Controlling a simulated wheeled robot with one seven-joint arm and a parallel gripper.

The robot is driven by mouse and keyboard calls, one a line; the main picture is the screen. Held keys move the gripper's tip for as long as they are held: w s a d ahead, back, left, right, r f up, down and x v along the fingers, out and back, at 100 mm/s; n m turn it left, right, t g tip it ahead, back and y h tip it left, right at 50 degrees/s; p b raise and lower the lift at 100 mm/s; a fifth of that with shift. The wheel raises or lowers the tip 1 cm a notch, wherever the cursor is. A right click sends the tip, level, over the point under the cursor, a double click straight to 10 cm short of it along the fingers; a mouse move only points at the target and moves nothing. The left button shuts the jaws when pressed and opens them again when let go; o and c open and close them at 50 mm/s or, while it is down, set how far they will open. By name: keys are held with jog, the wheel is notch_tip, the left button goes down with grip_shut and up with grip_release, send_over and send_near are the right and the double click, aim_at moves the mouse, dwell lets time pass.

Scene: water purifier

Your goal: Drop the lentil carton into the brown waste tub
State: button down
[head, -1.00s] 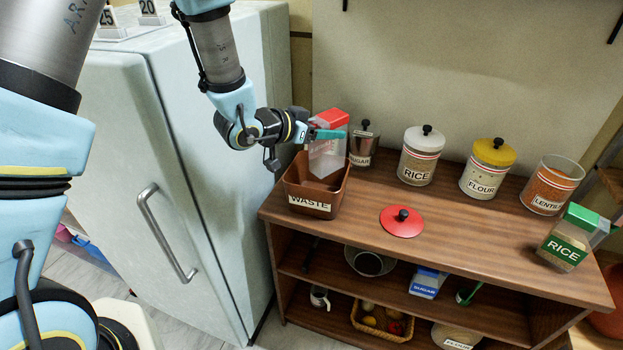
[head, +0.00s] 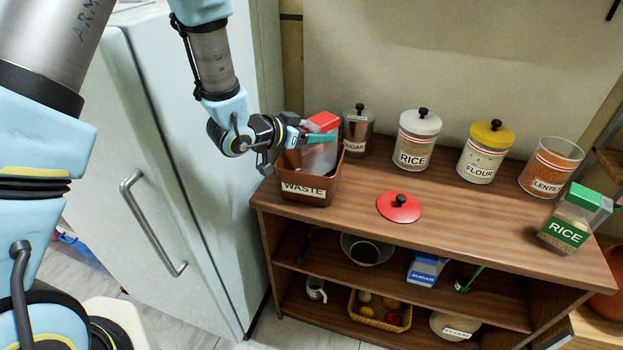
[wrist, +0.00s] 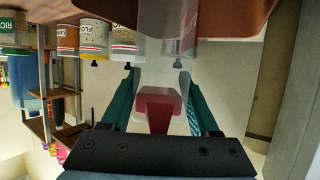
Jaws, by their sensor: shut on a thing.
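The lentil carton (head: 317,158) is a clear, see-through box with a red top. My gripper (head: 322,138) has teal fingers shut on it, just below the red top. The brown waste tub (head: 312,196), labelled WASTE, stands at the left end of the counter. The carton is upright, with its lower part down inside the tub's opening and hidden by the front wall. I cannot tell whether it touches the bottom. In the wrist view, the carton (wrist: 165,35) is between my gripper's fingers (wrist: 159,73), with the brown tub (wrist: 100,12) beyond.
A sugar canister (head: 357,130) stands close to the tub's right. Rice (head: 415,140), flour (head: 484,152) and open lentil jars (head: 549,168) line the counter back. A red lid (head: 399,208) lies in front. A green-topped rice carton (head: 572,220) is at right. The fridge (head: 150,150) stands left.

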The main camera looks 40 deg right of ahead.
jog(key=shift+f, duration=0.65)
jog(key=shift+c, duration=0.3)
grip_release()
jog(key=b+v, duration=0.3)
jog(key=v, duration=0.7)
jog(key=shift+a+r+b, duration=0.15)
jog(key=shift+a+b, duration=0.15)
jog(key=shift+a, duration=0.1)
